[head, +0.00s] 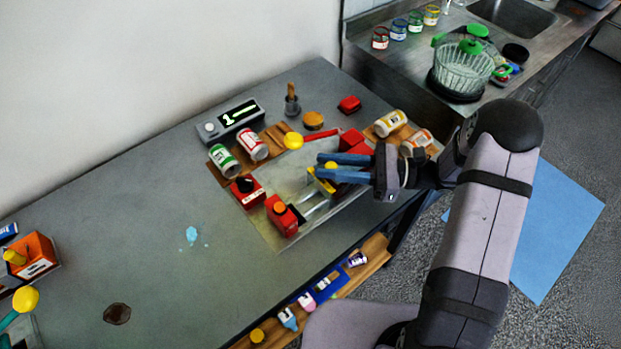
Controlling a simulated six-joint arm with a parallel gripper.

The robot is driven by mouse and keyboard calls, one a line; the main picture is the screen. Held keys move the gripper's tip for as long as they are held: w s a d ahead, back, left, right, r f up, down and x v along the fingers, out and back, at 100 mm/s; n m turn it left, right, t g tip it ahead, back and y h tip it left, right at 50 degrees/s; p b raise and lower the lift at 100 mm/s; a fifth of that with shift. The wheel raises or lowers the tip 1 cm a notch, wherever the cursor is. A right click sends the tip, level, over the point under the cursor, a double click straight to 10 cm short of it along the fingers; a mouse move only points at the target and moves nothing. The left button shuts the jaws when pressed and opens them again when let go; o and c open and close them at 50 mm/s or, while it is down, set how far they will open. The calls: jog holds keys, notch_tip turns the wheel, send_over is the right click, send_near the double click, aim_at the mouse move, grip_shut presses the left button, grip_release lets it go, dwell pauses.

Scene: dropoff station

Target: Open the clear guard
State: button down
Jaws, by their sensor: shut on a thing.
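My gripper (320,165) reaches in from the right over the station on the table. Its two blue fingers are shut on a small yellow piece (331,165), which looks like a handle. A yellow strip (321,183) shows just below the fingers. A pale, see-through-looking panel (284,174) lies left of the fingers and seems to be the clear guard; its edges are faint, and I cannot tell its angle. Red blocks (352,140) stand behind the fingers, partly hidden by them. A red unit with an orange button (281,214) stands in front.
A display box (230,121), several cans (252,144) and a red box with a black knob (247,190) surround the station. A red lever with a yellow ball (294,141) stands close behind the fingers.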

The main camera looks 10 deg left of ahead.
jog(key=shift+w+d, duration=0.8)
jog(key=shift+d, duration=0.05)
jog(key=c, duration=1.5)
grip_release()
jog(key=shift+c, duration=0.2)
jog(key=shift+d+f+b, duration=0.1)
jog(key=shift+d+b, duration=0.25)
jog(key=shift+d, duration=0.3)
jog(key=shift+d+b, duration=0.9)
jog(key=shift+d, duration=2.05)
